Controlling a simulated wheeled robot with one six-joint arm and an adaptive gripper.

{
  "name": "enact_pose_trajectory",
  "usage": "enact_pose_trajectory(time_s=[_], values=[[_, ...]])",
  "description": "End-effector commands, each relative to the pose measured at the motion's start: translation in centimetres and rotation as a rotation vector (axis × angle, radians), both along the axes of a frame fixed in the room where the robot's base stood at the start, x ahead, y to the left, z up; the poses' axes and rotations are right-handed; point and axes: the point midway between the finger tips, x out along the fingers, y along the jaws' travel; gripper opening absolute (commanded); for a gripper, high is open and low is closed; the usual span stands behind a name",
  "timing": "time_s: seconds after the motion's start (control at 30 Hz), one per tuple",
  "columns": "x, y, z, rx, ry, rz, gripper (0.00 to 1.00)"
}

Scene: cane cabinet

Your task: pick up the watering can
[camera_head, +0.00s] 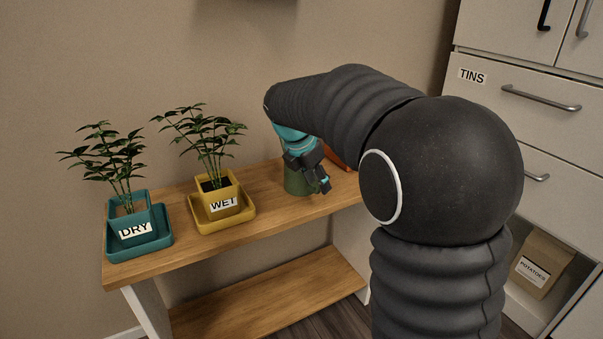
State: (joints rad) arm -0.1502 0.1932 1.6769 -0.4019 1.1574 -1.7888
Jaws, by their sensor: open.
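A green rounded object (296,184) stands on the wooden shelf, right of the two potted plants. It seems to be the watering can, but my gripper and arm hide its upper part, and no spout or handle can be made out. My gripper (318,180) points down at its right side and overlaps it in the picture. The jaws are open and hold nothing that I can see. Whether a finger touches the green object cannot be told.
A teal pot marked DRY (134,230) and a yellow pot marked WET (223,206) stand in trays on the shelf top (272,214). An orange-red thing (337,160) is partly hidden behind my arm. Drawers (540,120) and a potatoes bag (541,263) are at right.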

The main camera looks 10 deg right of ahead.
Motion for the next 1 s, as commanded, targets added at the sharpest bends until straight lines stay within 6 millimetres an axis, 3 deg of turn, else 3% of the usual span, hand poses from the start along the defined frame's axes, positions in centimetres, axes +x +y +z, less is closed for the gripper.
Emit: enact_pose_trajectory(time_s=[0.13, 0.17, 0.3, 0.33, 1.0], values=[[0.0, 0.01, 0.02, 0.0, 0.0, 0.0, 0.43], [-0.01, 0.01, 0.03, 0.0, 0.0, 0.0, 0.38], [-0.01, 0.02, 0.03, 0.0, 0.0, 0.0, 0.03], [-0.01, 0.02, 0.03, 0.0, 0.0, 0.0, 0.0], [0.03, 0.03, 0.56, 0.0, -0.002, 0.0, 0.0]])
